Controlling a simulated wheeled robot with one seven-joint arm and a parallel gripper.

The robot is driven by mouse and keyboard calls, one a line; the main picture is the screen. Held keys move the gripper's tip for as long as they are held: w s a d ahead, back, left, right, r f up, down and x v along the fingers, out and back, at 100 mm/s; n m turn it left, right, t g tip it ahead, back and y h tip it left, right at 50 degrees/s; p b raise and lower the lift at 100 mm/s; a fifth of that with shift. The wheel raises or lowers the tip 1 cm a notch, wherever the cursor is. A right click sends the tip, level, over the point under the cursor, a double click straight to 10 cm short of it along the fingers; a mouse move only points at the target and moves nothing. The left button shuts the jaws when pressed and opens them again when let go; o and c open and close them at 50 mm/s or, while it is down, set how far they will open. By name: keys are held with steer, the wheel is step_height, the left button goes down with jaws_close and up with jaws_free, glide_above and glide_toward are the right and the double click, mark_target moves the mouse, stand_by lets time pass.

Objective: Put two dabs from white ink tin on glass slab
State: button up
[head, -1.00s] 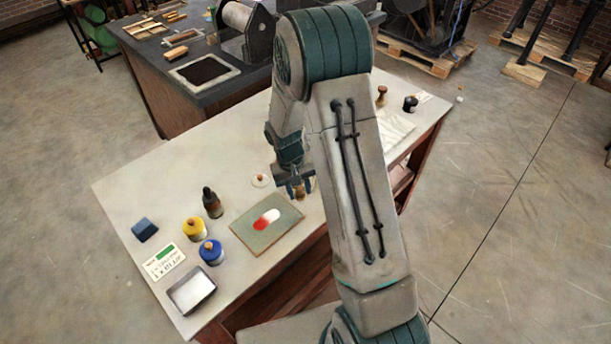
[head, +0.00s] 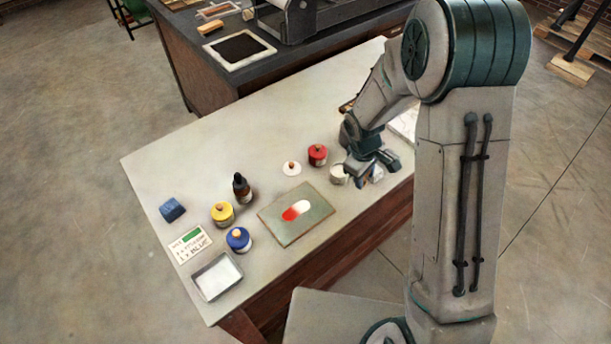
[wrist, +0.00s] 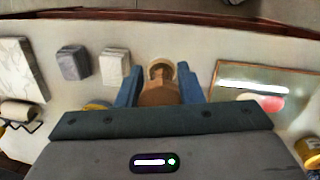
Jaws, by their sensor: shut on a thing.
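The glass slab (head: 272,224) lies left of my gripper, with a red patch and a white patch of ink touching on it. The slab also shows at the right of the wrist view (wrist: 235,74). The white ink tin (head: 339,176) stands open between the slab and my gripper; its lid (head: 291,169) appears to lie behind the slab. My gripper (head: 366,178) is low beside the tin. In the wrist view, my gripper (wrist: 160,88) is shut on a brown wooden tool (wrist: 160,95). The tool's lower end is hidden, so I cannot tell whether it touches the ink.
A red tin (head: 317,156), dark bottle (head: 242,188), yellow tin (head: 222,214) and blue tin (head: 238,240) stand around the slab. A white tray (head: 217,277), card (head: 190,244) and blue block (head: 172,209) lie at left.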

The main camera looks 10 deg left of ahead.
steer(key=s+a+r+n+t+y, duration=0.1)
steer(key=s+a+n, duration=0.2)
steer(key=a+n, duration=0.55)
steer(key=s+a+r+n+y, duration=0.1)
steer(key=s+a+n+y, duration=0.15)
steer(key=a+n, duration=0.6)
steer(key=shift+n+h, duration=0.45)
steer(key=shift+n, duration=0.35)
steer(key=shift+s+d+f+b, duration=0.1)
steer(key=shift+d+f+b, duration=0.2)
steer(key=shift+f+b, duration=0.55)
steer(key=shift+w+d+f+b, duration=0.1)
steer(key=shift+d+f+b, duration=0.2)
steer(key=shift+f+b, duration=0.5)
steer(key=shift+s+d+f+b, duration=0.1)
steer(key=shift+d+f+b, duration=0.2)
steer(key=shift+f+b, duration=0.55)
steer(key=shift+f+b, duration=0.4)
steer(key=shift+f, duration=0.45)
step_height(320, 180, up, 7)
steer(key=p, duration=0.5)
steer(key=shift+p, duration=0.4)
